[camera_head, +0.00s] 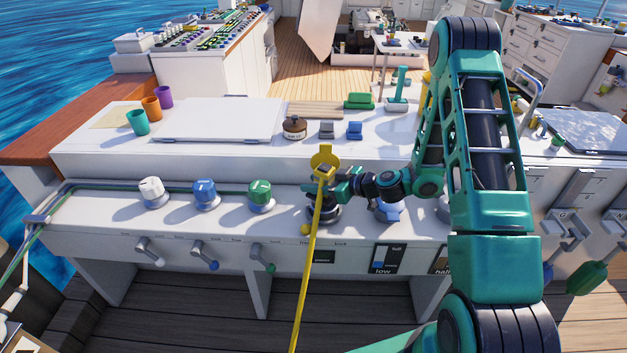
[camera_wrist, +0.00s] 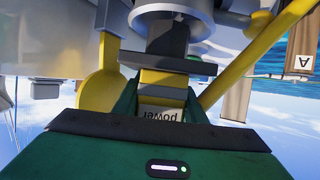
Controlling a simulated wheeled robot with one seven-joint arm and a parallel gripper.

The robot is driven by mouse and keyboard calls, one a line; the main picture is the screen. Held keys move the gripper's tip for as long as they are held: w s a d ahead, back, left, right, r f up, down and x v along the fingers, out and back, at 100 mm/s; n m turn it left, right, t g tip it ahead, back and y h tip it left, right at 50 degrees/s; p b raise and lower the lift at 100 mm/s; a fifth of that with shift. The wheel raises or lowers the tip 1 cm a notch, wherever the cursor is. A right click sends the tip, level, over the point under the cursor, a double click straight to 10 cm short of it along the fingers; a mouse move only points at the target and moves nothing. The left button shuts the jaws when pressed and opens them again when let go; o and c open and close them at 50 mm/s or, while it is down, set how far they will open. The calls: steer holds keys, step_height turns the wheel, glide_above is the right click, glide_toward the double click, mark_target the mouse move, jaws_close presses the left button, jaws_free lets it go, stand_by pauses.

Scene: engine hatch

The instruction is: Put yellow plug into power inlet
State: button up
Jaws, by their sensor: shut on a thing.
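My gripper (camera_head: 326,184) is shut on the yellow plug (camera_head: 322,173) above the front ledge of the console. In the wrist view the plug (camera_wrist: 162,80) sits between the fingers (camera_wrist: 160,98), with an upside-down "power" label below it. Dark grey blocks (camera_wrist: 155,62) lie between the plug and a silver cylinder (camera_wrist: 172,12), which looks like the power inlet. In the head view a dark round fitting (camera_head: 323,213) stands directly below the gripper. The plug appears in line with it. I cannot tell how far it is seated. A yellow disc (camera_head: 322,155) shows behind the plug.
A yellow cable (camera_head: 306,280) hangs from the plug down the console front. White (camera_head: 151,190), blue (camera_head: 205,193) and green (camera_head: 259,193) connectors stand to the left on the ledge. A blue knob (camera_head: 388,211) sits close on the right, under my arm.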

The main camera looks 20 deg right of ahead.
steer(key=shift+f, duration=1.5)
steer(key=shift+f, duration=0.35)
steer(key=o, duration=1.4)
steer(key=shift+f, duration=0.1)
steer(key=shift+c, duration=0.2)
steer(key=v, duration=1)
steer(key=shift+s+d+r, duration=0.15)
steer(key=shift+d+r, duration=0.05)
